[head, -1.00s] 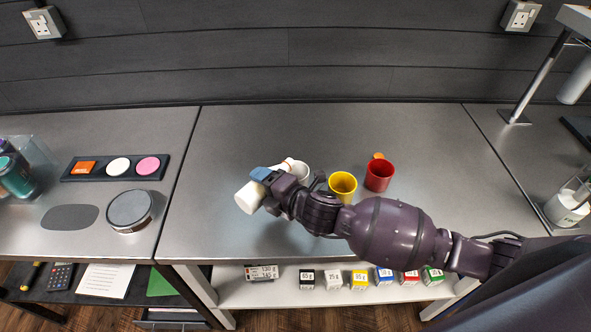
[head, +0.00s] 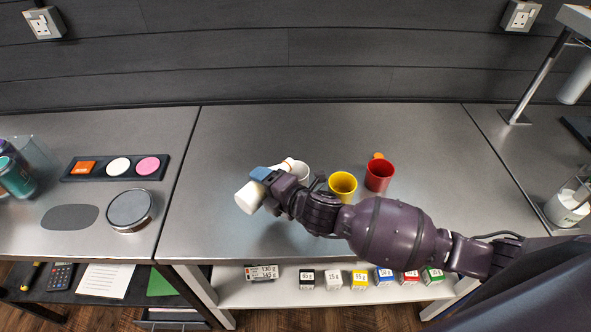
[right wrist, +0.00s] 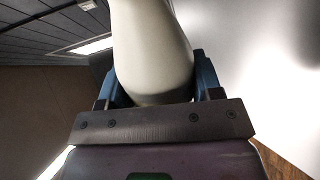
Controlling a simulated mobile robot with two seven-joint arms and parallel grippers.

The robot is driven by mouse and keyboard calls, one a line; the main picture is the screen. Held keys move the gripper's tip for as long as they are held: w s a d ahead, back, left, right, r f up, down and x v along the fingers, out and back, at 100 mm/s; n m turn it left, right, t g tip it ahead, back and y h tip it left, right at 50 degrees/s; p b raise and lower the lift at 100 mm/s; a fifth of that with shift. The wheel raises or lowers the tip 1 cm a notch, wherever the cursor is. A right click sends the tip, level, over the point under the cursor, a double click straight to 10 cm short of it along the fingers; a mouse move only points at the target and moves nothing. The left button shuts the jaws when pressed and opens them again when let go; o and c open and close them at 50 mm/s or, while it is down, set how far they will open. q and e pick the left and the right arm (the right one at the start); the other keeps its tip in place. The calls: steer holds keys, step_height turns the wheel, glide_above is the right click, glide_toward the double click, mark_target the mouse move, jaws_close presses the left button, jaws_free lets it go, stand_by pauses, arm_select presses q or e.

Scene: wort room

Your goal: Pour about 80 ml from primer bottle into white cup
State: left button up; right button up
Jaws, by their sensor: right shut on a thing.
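My right gripper (head: 264,176) is shut on the white primer bottle (head: 248,198). The bottle is tilted, with its wide end at the lower left and its narrow end towards the white cup (head: 303,171). The right wrist view shows the pale bottle (right wrist: 152,50) between the two blue fingers (right wrist: 155,88). The white cup stands on the bench just behind my gripper, partly hidden by it. The bottle's mouth is largely hidden, and I cannot tell whether liquid is flowing or what the cup holds. My left gripper is out of view.
A yellow cup (head: 343,184) and a red cup (head: 380,176) stand right of the white cup, close to my forearm.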

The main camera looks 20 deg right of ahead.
stand_by(0.8)
steer(key=shift+f+n, duration=0.4)
steer(key=shift+f, duration=0.2)
steer(key=shift+s+a+f+n+h, duration=0.15)
steer(key=shift+f+n+h, duration=0.1)
steer(key=shift+n+h, duration=0.15)
steer(key=shift+a+f+n+t, duration=0.2)
steer(key=shift+f+n+t, duration=0.2)
steer(key=shift+f, duration=0.25)
steer(key=shift+n, duration=0.3)
steer(key=shift+d+f+b, duration=0.1)
steer(key=shift+b, duration=0.25)
stand_by(0.6)
